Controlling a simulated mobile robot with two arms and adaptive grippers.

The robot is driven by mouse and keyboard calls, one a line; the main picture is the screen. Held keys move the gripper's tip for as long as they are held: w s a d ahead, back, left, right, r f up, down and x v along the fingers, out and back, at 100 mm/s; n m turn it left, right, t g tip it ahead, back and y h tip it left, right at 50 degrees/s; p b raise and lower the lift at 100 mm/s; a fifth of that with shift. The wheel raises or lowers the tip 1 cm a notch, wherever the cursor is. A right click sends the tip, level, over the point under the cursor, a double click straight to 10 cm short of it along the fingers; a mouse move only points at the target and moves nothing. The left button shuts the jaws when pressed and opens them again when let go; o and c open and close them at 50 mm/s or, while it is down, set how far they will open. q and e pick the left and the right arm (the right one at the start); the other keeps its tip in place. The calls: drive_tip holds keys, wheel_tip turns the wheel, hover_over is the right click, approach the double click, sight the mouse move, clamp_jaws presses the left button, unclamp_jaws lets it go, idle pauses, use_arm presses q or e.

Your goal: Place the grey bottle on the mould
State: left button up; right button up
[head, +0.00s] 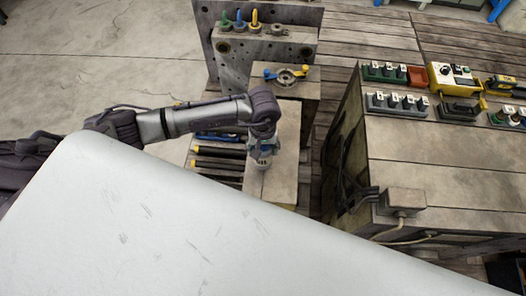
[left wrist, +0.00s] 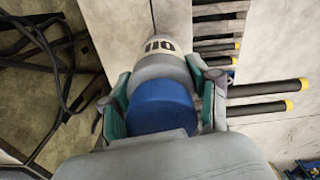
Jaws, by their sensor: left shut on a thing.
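My left gripper (head: 263,138) is shut on the grey bottle (head: 262,160), which hangs below it with its label end down. In the left wrist view the teal-padded fingers of the gripper (left wrist: 163,105) sit either side of the bottle's blue cap (left wrist: 160,106); the grey body (left wrist: 160,68) and a pale label with dark letters show beyond. The bottle is over the pale block top (head: 286,150), which appears to be part of the mould; I cannot tell whether it touches. My right gripper is not in view.
Upright grey plates (head: 236,62) with coloured-handled pieces stand behind the block. Dark rods with yellow ends (left wrist: 268,107) lie beside it. A wooden bench (head: 440,165) at right carries numbered racks (head: 396,104) and a yellow device (head: 452,76). Cables hang at the bench side.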

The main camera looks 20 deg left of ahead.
use_arm(q)
wheel_tip(320, 180, down, 3)
drive_tip(key=shift+f, duration=0.3)
drive_tip(key=shift+f, duration=0.1)
drive_tip(key=o, duration=1.2)
